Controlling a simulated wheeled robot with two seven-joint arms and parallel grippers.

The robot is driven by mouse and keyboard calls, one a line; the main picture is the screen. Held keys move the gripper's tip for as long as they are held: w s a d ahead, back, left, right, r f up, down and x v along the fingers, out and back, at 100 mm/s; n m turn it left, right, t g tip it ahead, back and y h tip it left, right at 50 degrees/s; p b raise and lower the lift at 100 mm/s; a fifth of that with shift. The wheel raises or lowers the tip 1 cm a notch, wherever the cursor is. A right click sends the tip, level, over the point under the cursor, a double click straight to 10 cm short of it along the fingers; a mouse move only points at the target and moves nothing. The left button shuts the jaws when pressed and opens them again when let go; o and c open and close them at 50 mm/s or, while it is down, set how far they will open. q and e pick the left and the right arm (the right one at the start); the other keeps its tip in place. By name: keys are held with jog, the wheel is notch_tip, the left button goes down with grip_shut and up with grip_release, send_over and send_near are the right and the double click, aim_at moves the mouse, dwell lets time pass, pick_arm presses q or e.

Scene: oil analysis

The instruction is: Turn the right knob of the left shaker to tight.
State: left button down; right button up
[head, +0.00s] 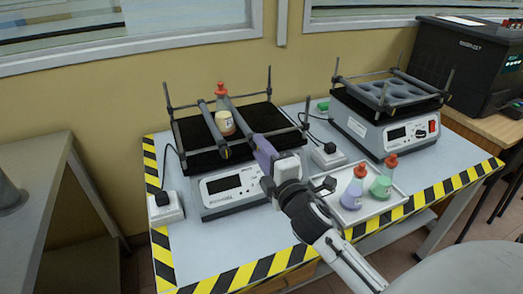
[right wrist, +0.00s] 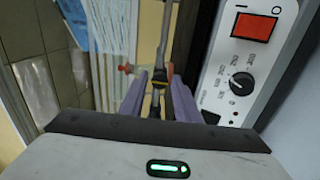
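The left shaker (head: 222,187) stands on the striped-edge table, with a black top and two clamp bars. A red-capped bottle (head: 224,122) with pale yellow contents stands between the bars. The left bar's front knob (head: 226,153) is in plain view. My right gripper (head: 259,142) is at the front end of the right bar and hides its knob in the head view. In the right wrist view the dark right knob (right wrist: 158,86) lies between my two purple fingers; whether they press on it cannot be told. My left gripper is not in view.
A white tray (head: 377,212) holding a purple bottle (head: 355,188) and a green bottle (head: 383,178) lies below right of my gripper. The right shaker (head: 390,133) stands behind it. A power socket (head: 327,155) lies between the shakers. Upright corner posts rise around the left shaker.

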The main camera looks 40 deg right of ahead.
jog(key=shift+o, duration=0.8)
jog(key=b+v, duration=0.1)
jog(key=v, duration=0.9)
jog(key=shift+s, duration=0.15)
jog(key=shift+a, duration=0.1)
